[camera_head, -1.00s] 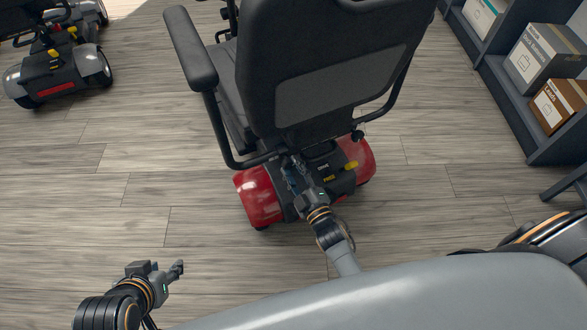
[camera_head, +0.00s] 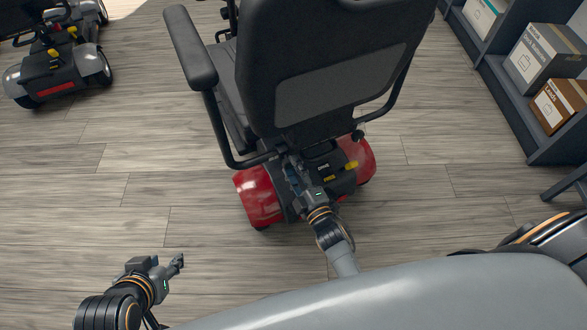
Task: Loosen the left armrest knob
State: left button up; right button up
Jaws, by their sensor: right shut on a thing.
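The scooter seat shows from behind, with its left armrest (camera_head: 190,48) on the left of the camera_head view. The armrest's tube (camera_head: 218,130) bends in under the backrest (camera_head: 335,85). My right gripper (camera_head: 290,164) is at the inner end of that tube, below the backrest and above the red rear cover. It is shut on the left armrest knob, which its fingers hide. My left gripper (camera_head: 179,262) is low on the left, over bare floor and away from the scooter. Its fingers are too small to tell open from shut.
A similar knob (camera_head: 357,135) shows on the right armrest side. The red rear cover (camera_head: 258,198) is just below my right gripper. Another scooter (camera_head: 60,70) stands at the upper left. A shelf with boxes (camera_head: 545,58) is at the right. The floor between is clear.

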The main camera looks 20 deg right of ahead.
jog(key=o, duration=1.1)
jog(key=shift+o, duration=0.2)
jog(key=s+d, duration=0.1)
jog(key=s, duration=1.1)
jog(key=shift+d, duration=0.35)
